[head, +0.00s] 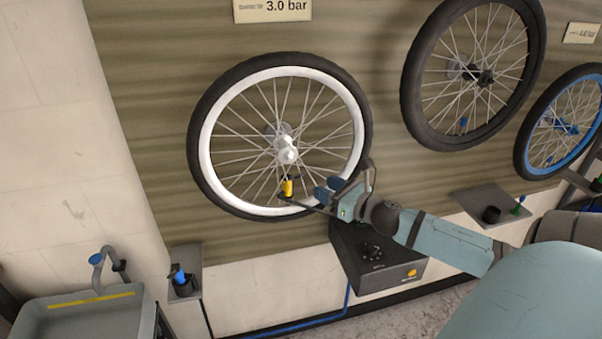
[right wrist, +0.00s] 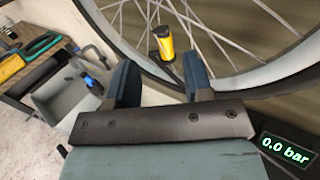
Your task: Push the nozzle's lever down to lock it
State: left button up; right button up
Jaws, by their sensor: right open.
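The yellow nozzle (head: 287,188) is at the lower spokes of the white-rimmed wheel (head: 206,150), near the rim. In the right wrist view the nozzle (right wrist: 161,43) is beyond the fingertips, with dark parts at its top and bottom. The lever is too small to tell its position. My right gripper (head: 328,188) is open and empty, just right of the nozzle. Its two blue fingers are apart in the right wrist view (right wrist: 160,75), with a visible gap between them and the nozzle. My left gripper is not in view.
A dark pump box (head: 350,264) stands below the wheel. A display (right wrist: 285,150) reads 0.0 bar. A sign (head: 272,10) above reads 3.0 bar. Two more wheels hang at right, a black one (head: 414,85) and a blue-rimmed one. A grey sink (head: 60,320) is at lower left.

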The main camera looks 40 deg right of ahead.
aim_at(301, 174)
jog(key=w, duration=0.3)
jog(key=w+p, duration=0.1)
jog(key=w, duration=0.1)
jog(key=w+a, duration=0.1)
jog(key=w, duration=0.2)
jog(key=shift+w+p, duration=0.3)
jog(key=shift+p, duration=0.05)
grip_shut()
jog(key=shift+f, duration=0.1)
